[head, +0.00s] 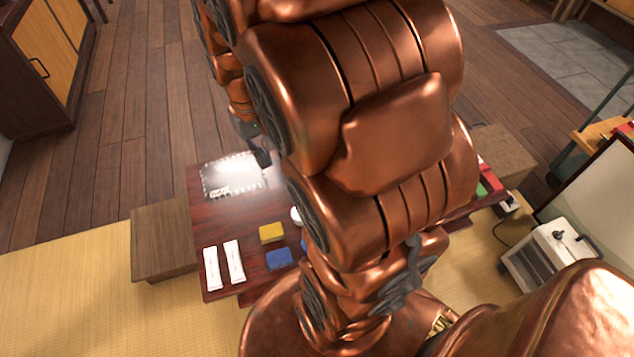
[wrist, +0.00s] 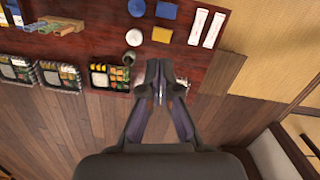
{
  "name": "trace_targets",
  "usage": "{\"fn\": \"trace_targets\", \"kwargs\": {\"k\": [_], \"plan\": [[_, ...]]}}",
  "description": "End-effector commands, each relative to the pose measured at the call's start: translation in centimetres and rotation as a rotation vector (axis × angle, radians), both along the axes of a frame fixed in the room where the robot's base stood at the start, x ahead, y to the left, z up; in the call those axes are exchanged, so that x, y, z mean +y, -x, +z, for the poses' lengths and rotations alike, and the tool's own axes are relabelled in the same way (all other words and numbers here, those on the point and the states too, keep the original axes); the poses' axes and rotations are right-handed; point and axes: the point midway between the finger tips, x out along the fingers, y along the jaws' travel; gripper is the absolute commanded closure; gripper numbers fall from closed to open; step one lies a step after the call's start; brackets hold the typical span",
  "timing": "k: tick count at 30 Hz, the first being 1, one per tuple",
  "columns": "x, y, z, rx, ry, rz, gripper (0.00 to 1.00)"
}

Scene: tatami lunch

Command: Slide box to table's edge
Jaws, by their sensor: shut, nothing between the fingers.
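In the wrist view, several dark lunch boxes with food in compartments stand in a row along the table's edge. The nearest box (wrist: 110,77) is just left of my gripper (wrist: 160,92). Another box (wrist: 60,76) is further left, and one more (wrist: 16,69) is at the far left. My gripper is shut and empty, over the edge of the dark red table (wrist: 220,62). Whether it touches the nearest box cannot be told. In the head view my arm hides the boxes and much of the table (head: 205,225); my gripper (head: 262,158) shows only partly.
A yellow block (wrist: 162,35), blue blocks (wrist: 168,11) and white packets (wrist: 206,28) lie on the table. A grey-green cup (wrist: 133,38) stands near the boxes. A wooden bench (head: 162,240) is at the left. The wooden floor (head: 130,110) beyond the table is clear.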

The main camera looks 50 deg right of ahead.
Motion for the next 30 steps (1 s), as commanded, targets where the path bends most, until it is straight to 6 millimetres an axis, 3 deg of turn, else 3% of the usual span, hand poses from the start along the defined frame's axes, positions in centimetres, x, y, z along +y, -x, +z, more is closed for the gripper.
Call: {"fn": "trace_targets", "kwargs": {"k": [1,12,20,27,30], "plan": [[-1.3,-0.9,-2.6,0.004,0.001,-0.023,1.0],[-10.9,-6.7,-14.3,-0.025,0.021,-0.145,1.0],[-18.3,-8.8,-23.9,-0.047,0.03,-0.22,1.0],[-24.5,-9.4,-32.8,-0.067,0.033,-0.277,1.0],[-26.3,-9.4,-35.5,-0.077,0.034,-0.297,1.0]]}}
